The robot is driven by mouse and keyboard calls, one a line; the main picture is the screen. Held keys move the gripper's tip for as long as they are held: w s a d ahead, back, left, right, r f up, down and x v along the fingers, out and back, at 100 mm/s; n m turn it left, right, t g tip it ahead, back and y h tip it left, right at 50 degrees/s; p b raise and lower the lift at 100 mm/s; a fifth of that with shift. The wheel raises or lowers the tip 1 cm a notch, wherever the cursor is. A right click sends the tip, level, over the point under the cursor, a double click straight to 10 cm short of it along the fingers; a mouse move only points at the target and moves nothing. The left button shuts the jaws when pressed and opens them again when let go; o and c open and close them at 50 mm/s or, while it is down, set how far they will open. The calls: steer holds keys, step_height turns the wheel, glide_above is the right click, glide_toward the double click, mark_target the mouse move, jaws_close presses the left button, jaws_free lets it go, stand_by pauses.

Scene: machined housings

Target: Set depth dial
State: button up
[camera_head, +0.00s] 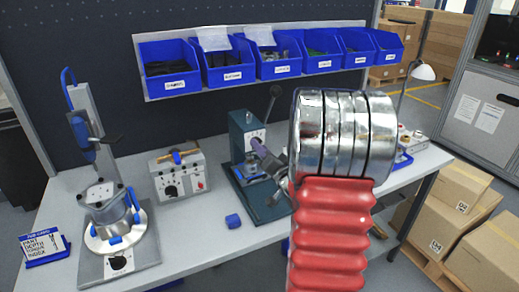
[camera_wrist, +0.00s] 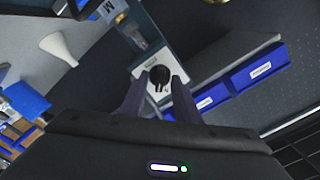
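A black dial (camera_wrist: 159,76) with a light pointer mark sits on a white plate (camera_wrist: 140,68) in the wrist view. My gripper (camera_wrist: 160,80) has two purple fingers, one on each side of the dial, with the tips apart; whether they touch it I cannot tell. In the head view, my gripper (camera_head: 265,157) is at the front of the green bench press (camera_head: 240,130), close to its white dial panel (camera_head: 255,138). The fingers and arm partly hide this area.
A grey control box (camera_head: 180,174) with a black knob stands to the left. Further left is a fixture with a blue-handled press (camera_head: 85,130) and a metal housing (camera_head: 108,208). A blue cap (camera_head: 233,221) lies on the bench. Blue bins (camera_head: 230,62) hang behind.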

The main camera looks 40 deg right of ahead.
steer(key=shift+w+d, duration=0.1)
steer(key=shift+w, duration=0.2)
steer(key=shift+c, duration=0.4)
jaws_close()
